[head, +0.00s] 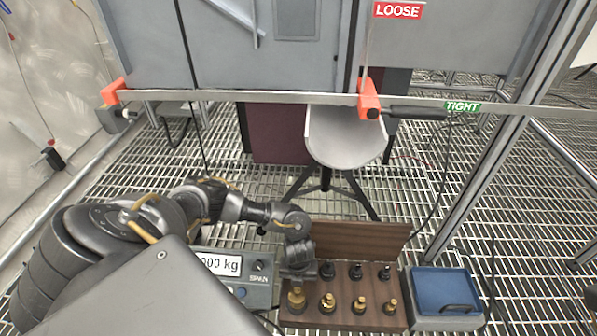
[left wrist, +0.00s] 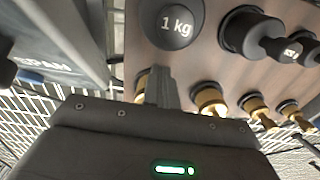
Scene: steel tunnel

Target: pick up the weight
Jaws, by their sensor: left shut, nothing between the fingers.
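Weights stand in two rows in a wooden case (head: 318,318) at the lower middle of the head view. The back row has black weights (head: 355,271), the front row brass ones (head: 328,303). My left gripper (head: 297,272) is over the case's left end, hiding part of the back row. In the left wrist view its fingers (left wrist: 160,88) are together and empty, beside a brass weight (left wrist: 210,100). Beyond them is a dark disc marked "1 kg" (left wrist: 172,27); I cannot tell whether it is a weight's top or a recess. My right gripper is out of view.
A scale (head: 245,275) with a partly covered display reading "000 kg" is left of the case. A blue tray (head: 445,288) is at its right. Behind are a pan on a tripod (head: 345,145) and a long metal bar (head: 240,96) with orange clamps. The floor is grating.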

